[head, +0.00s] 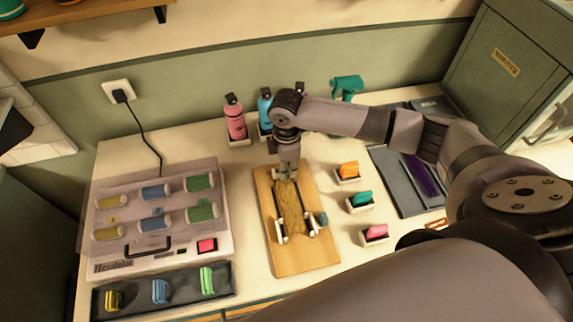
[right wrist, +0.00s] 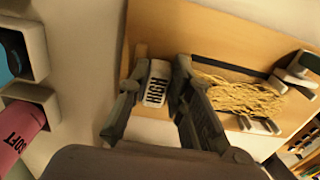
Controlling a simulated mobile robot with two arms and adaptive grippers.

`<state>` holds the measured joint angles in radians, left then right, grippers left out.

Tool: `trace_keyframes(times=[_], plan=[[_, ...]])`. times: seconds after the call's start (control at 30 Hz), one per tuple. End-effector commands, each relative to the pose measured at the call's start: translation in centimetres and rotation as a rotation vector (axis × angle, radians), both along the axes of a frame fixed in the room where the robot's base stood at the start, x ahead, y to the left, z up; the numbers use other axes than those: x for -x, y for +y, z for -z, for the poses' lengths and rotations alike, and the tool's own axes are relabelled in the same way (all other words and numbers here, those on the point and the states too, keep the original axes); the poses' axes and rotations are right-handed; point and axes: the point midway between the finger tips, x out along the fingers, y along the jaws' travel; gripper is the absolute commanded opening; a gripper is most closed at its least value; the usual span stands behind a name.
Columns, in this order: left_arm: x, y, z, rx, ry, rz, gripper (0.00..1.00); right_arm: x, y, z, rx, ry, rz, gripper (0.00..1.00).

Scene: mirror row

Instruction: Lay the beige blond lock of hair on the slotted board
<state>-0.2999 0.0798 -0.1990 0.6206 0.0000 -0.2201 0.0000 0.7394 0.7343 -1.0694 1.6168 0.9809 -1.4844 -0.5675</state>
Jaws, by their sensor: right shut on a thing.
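The slotted board (head: 318,262) is a light wooden board in the middle of the counter; a dark slot shows along it in the right wrist view. The beige blond lock of hair (head: 291,208) lies lengthwise over the board and shows as loose wavy strands in the right wrist view (right wrist: 237,97). My right gripper (head: 286,172) is at the board's far end, shut on a white lettered tab (right wrist: 157,84) that seems to be the lock's end. The join is hidden by a finger. My left gripper is not in view.
White-and-grey clamps (head: 281,236) flank the lock's near end. A roller case (head: 160,247) stands left, a dark tray (head: 186,296) before it. Pink (head: 236,122) and blue (head: 265,110) bottles stand behind; coloured clips (head: 361,200) and a dark mat (head: 395,192) lie right.

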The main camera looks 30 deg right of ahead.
Motion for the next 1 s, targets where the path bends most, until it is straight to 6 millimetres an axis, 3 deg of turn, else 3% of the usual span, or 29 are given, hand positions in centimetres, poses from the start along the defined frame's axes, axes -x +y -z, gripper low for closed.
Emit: trace_keyframes(times=[0.33, 0.37, 0.4, 0.7, 0.93, 1.0], plan=[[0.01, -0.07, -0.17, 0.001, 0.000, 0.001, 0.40, 0.17, -0.02, 0.39, 0.001, 0.004, 0.000, 0.00], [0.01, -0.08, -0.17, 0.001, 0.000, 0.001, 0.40, 0.18, -0.02, 0.40, 0.001, 0.004, 0.000, 0.21], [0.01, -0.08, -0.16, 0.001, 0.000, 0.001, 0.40, 0.19, -0.01, 0.42, 0.001, 0.004, 0.000, 0.23], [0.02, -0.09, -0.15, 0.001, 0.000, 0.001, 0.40, 0.24, -0.01, 0.46, 0.002, 0.006, 0.000, 0.43], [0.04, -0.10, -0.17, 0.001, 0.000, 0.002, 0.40, 0.17, -0.03, 0.37, 0.001, 0.004, 0.000, 0.43], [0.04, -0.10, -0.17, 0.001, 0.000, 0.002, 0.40, 0.17, -0.04, 0.37, 0.001, 0.004, 0.000, 0.47]])
